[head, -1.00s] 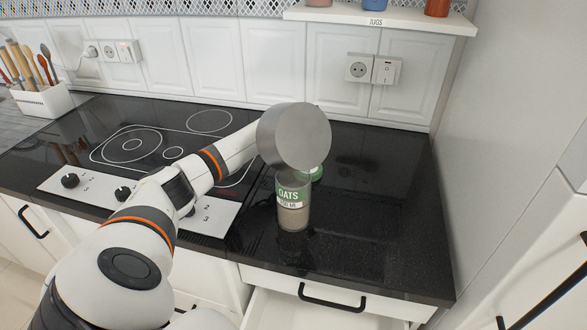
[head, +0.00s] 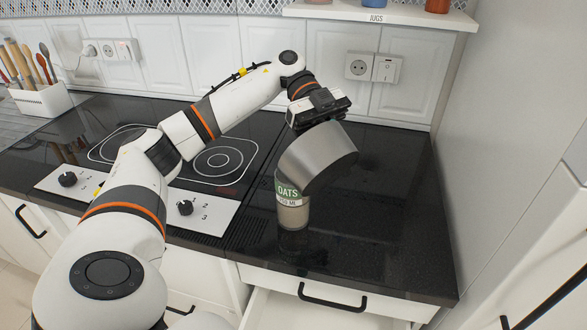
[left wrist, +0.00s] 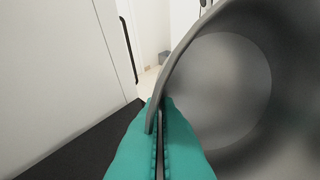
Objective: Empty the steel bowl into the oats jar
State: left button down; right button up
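The steel bowl (head: 318,160) is tilted on its side right over the mouth of the oats jar (head: 290,212). It hides the jar's rim, and I cannot tell whether the two touch. The jar is clear with a green OATS label, stands upright on the black counter, and has pale contents in its lower part. My left gripper (left wrist: 160,108) has its teal fingers closed on the bowl's rim, as the left wrist view shows. The bowl's inside (left wrist: 225,85) looks smooth and grey there, with no contents visible in the part seen. My right gripper is out of view.
The black counter (head: 385,220) is clear to the right of the jar. A hob (head: 220,160) lies to the left under my arm. A jug shelf (head: 385,14) hangs above, and a tall white panel (head: 500,130) bounds the right. An open drawer (head: 320,310) is in front.

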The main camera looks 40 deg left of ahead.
aim_at(350, 161)
pick_arm(q)
jog(key=d+y+p, duration=0.1)
jog(key=y+p, duration=0.1)
jog(key=p, duration=0.1)
jog(key=f+y+p, duration=0.1)
jog(key=y+p, duration=0.1)
jog(key=p, duration=0.1)
jog(key=d+f+t+y+p, duration=0.1)
jog(key=p, duration=0.2)
jog(key=shift+s+d+y+p, duration=0.3)
jog(key=shift+y+p, duration=0.1)
jog(key=d+f+t+y+p, duration=0.1)
jog(key=d+f+y+p, duration=0.35)
jog(key=d+y, duration=0.2)
jog(key=shift+n+y, duration=0.3)
jog(key=shift+y, duration=0.05)
jog(key=r+p, duration=0.2)
jog(key=r, duration=0.1)
jog(key=s+r, duration=0.1)
jog(key=r, duration=0.1)
jog(key=shift+r+p, duration=0.15)
jog(key=shift+p, duration=0.25)
jog(key=shift+w, duration=0.1)
